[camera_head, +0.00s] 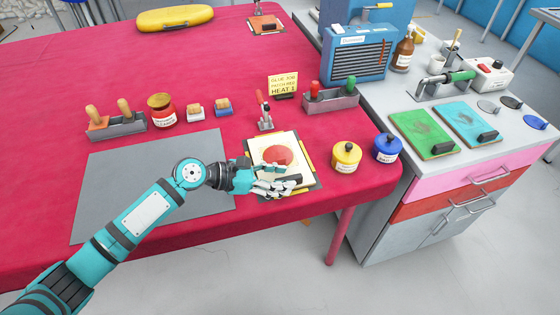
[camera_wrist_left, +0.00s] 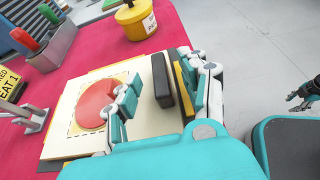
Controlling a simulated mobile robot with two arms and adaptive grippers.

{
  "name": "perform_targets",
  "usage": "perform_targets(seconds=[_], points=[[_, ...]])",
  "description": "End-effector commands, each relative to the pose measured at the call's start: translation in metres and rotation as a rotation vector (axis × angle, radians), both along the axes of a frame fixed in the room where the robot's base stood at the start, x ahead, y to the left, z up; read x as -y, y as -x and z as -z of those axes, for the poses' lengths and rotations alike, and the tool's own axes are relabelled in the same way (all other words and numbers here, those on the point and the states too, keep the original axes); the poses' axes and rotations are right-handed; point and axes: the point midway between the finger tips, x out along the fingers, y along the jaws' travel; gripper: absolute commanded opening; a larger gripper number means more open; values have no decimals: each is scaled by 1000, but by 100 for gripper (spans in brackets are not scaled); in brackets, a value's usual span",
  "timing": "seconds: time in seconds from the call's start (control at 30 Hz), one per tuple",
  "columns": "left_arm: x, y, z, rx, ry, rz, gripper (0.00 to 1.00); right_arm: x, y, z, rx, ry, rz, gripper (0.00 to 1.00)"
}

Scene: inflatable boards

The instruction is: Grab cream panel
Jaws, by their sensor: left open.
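The cream panel (camera_head: 289,143) lies flat near the front edge of the red table, with a red disc (camera_head: 277,156) on it. It also shows in the left wrist view (camera_wrist_left: 148,124), with an upright black block (camera_wrist_left: 162,80) along its near side. My left gripper (camera_head: 275,187) is over this side of the panel. In the left wrist view my left gripper (camera_wrist_left: 161,92) is open, its fingers on either side of the black block. Contact cannot be told. A dark hand at that view's right edge, likely my right gripper (camera_wrist_left: 304,93), is cut off.
A grey mat (camera_head: 140,165) lies left of the panel. A yellow pot (camera_head: 346,157) and a blue pot (camera_head: 388,149) stand to the right. A red-handled clamp (camera_head: 264,113) and a yellow note (camera_head: 283,84) stand behind. Green and blue panels lie on the side cabinet.

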Motion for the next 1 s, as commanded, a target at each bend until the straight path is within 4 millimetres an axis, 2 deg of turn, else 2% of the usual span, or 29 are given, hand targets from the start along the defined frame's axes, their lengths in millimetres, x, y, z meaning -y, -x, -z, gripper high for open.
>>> perform_targets(seconds=[0.13,0.37,0.7,1.0], points=[[12,-4,4,2,0,0,44,1,0,-1,0,2,-1,40],[13,-4,5,2,-1,0,44,4,0,-1,0,4,-2,40],[12,-4,5,1,0,-1,0,4,0,-1,0,4,-2,40],[12,-5,4,3,1,-1,0,3,0,-1,0,4,-3,40]])
